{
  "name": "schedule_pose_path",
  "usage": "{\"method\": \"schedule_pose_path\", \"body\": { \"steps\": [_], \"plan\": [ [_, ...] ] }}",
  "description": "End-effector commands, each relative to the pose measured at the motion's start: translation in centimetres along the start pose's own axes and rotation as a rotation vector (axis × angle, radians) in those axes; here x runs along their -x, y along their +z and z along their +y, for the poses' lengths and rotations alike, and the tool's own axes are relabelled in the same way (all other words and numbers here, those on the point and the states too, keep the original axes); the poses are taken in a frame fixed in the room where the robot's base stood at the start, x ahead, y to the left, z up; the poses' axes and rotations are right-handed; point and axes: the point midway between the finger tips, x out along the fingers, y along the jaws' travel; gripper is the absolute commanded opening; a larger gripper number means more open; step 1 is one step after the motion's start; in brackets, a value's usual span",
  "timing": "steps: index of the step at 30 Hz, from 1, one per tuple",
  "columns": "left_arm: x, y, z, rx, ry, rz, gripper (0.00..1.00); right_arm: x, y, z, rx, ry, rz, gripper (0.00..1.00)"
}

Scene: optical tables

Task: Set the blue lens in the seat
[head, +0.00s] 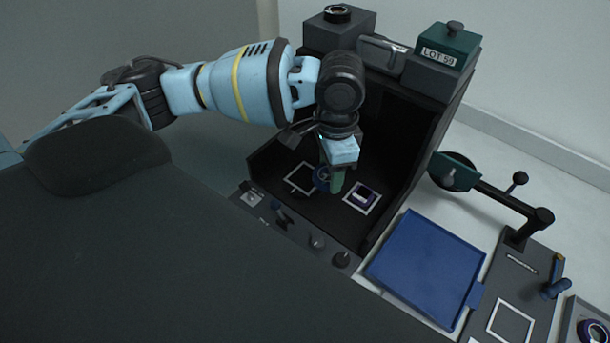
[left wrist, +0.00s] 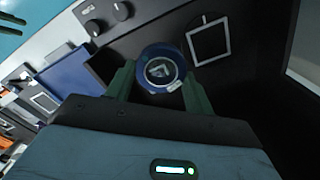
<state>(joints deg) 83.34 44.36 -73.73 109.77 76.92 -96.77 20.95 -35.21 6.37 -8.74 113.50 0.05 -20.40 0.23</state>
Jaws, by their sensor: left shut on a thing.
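My left gripper (head: 334,182) reaches down into an open black chamber, its green fingers shut on the blue lens (head: 321,178). In the left wrist view the blue lens (left wrist: 160,70) is a blue ring with a small pale tag, between the fingers (left wrist: 160,88) and tilted to that camera. A dark purple piece with a pale part (head: 364,196) sits in the right white square outline on the chamber floor, apart from the lens. I cannot tell for sure whether it is the seat. My right gripper is not in view.
The chamber's black side wall (head: 410,165) rises close on the right. Knobs (head: 316,241) line its front ledge. A blue tray (head: 425,262), a black arm stand (head: 505,203) and a purple-ringed part (head: 592,332) are further right.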

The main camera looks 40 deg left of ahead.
Motion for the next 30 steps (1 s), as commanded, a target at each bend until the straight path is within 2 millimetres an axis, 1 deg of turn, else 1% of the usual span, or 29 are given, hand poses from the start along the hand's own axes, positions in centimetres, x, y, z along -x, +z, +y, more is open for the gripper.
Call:
{"method": "schedule_pose_path", "body": {
  "steps": [1, 3, 15, 27, 30],
  "plan": [
    [-0.3, 0.2, 0.4, -0.098, 0.002, -0.002, 0.29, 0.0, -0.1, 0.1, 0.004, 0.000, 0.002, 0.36],
    [-0.8, 0.5, 0.8, -0.240, 0.002, -0.003, 0.29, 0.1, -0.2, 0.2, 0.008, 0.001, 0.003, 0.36],
    [-3.1, 2.2, 3.0, -1.047, 0.004, -0.001, 0.29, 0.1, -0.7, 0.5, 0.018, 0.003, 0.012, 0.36],
    [-5.0, 4.0, 5.1, -1.830, -0.003, 0.005, 0.29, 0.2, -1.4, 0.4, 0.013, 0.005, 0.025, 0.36],
    [-5.4, 4.5, 5.5, -1.999, -0.006, 0.006, 0.29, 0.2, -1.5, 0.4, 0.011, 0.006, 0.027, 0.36]
  ]
}}
